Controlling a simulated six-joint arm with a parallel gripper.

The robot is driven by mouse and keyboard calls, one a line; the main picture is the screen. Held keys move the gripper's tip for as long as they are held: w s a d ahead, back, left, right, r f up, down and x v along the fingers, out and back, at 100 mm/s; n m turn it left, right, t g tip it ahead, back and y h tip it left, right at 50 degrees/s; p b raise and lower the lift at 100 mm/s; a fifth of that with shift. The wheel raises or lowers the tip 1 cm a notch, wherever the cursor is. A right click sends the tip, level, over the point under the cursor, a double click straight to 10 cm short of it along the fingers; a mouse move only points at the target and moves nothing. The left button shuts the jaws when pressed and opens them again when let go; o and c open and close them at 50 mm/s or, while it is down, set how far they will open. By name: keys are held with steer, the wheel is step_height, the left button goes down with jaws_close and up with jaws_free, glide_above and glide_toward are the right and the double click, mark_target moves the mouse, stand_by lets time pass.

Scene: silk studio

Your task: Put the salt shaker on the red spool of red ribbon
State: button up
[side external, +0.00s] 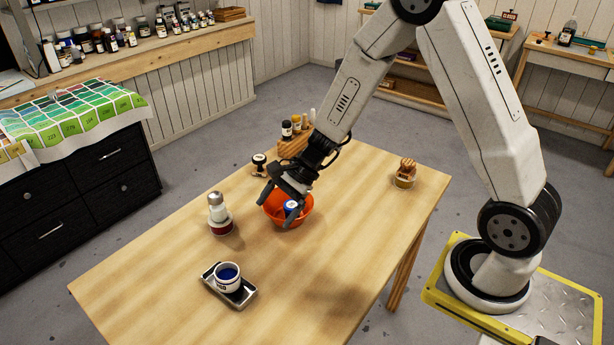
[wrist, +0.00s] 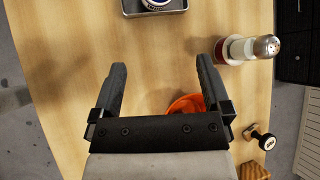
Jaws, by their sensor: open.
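The salt shaker (side external: 217,205), clear with white contents and a metal cap, stands upright on the red spool of ribbon (side external: 221,228) at the left of the table. In the wrist view the shaker (wrist: 243,48) and the red spool (wrist: 220,50) show at the upper right, with the shaker over the spool. My gripper (side external: 280,202) is open and empty, apart from the shaker. It is over the orange bowl in the side view.
An orange bowl (side external: 303,213) holding a blue-and-white item (side external: 291,207) sits under my gripper. A metal tray (side external: 243,296) with a cup of blue (side external: 228,276) is at the front. A stamp (side external: 259,164), a wooden bottle rack (side external: 292,146) and a brown item (side external: 405,175) stand farther back.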

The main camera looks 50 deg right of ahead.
steer(key=s+d+r+n+h, duration=0.2)
steer(key=s+n+h, duration=0.2)
steer(key=s+n, duration=0.2)
steer(key=s+d+r+n+h, duration=0.2)
steer(key=s+n, duration=0.4)
steer(key=n, duration=0.5)
steer(key=shift+s+d+r+h, duration=0.25)
steer(key=shift+s+r+h, duration=0.15)
steer(key=shift+r+h, duration=0.4)
steer(key=shift+f, duration=0.15)
